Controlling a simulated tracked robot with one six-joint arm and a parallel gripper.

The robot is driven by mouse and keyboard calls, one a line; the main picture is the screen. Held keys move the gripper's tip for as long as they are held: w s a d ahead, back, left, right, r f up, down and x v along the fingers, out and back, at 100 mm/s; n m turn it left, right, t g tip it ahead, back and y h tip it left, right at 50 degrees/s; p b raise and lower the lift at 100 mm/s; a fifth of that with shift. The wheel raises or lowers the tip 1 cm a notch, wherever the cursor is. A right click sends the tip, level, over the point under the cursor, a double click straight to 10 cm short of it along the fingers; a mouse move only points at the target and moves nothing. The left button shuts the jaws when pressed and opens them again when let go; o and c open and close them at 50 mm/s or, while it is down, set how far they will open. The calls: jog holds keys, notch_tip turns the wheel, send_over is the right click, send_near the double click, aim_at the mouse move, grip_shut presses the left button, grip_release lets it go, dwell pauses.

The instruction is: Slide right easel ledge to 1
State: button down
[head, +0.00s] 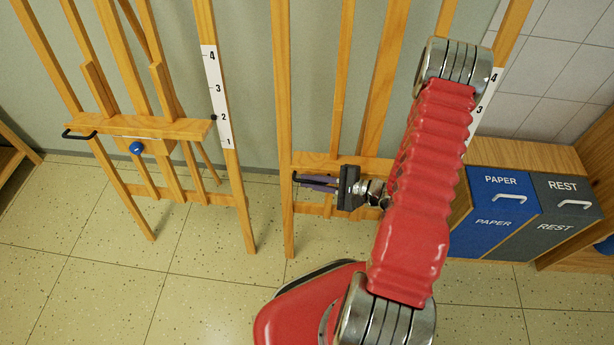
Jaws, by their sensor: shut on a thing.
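The right easel's wooden ledge (326,161) sits low between its uprights, and my arm hides its right part. Its black handle (297,176) shows at the ledge's front left. My gripper (312,183) is at the front of this ledge, shut on the handle. The right easel's number scale (487,101) shows 4 and 3. Its lower numbers and the ledge's pointer are hidden behind my red arm, so the ledge's reading cannot be told.
The left easel's ledge (165,129) has a black handle (78,135), a blue knob (136,148) and a pointer near 2 on its scale (217,97). Blue PAPER (492,235) and grey REST (560,240) bins stand at right. Tiled floor between and before the easels is clear.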

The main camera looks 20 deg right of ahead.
jog(key=shift+s+f, duration=0.2)
jog(key=shift+f, duration=0.15)
jog(key=c, duration=2.1)
grip_release()
jog(key=shift+a, duration=0.1)
jog(key=shift+r, duration=0.1)
jog(key=shift+s, duration=0.1)
jog(key=shift+s+d+r, duration=0.25)
jog(key=shift+s+d, duration=0.1)
jog(key=shift+d, duration=0.2)
jog(key=v, duration=1.2)
jog(key=shift+s+d+f, duration=0.15)
jog(key=shift+s, duration=0.05)
